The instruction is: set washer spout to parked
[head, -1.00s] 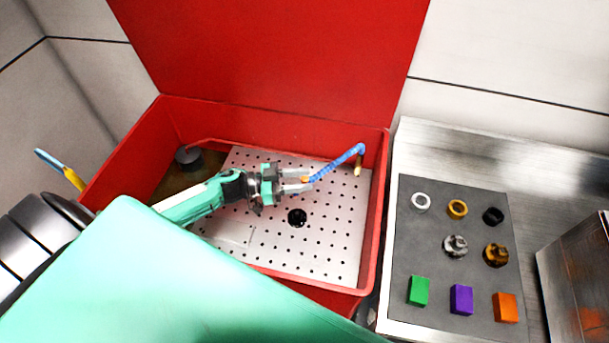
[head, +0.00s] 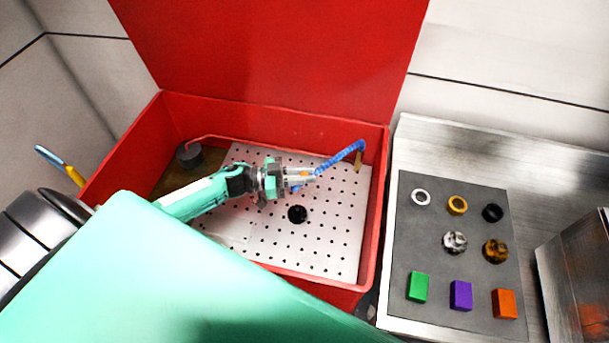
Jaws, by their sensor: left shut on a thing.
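The washer (head: 376,215) is a red open tub with its red lid (head: 270,50) raised at the back. Its spout (head: 342,156) is a blue segmented hose with a brass tip, bent over the right part of the perforated plate (head: 330,235). My left gripper (head: 308,178) reaches in from the left and is shut on the spout's left, lower end, above the plate. The fingers partly hide that end. My right gripper does not show.
A dark round drain hole (head: 297,214) lies in the plate. A dark cylinder (head: 190,155) stands in the tub's back left. Right of the tub, a grey mat (head: 425,245) carries rings, knobby parts and coloured blocks. A metal box (head: 580,270) stands at far right.

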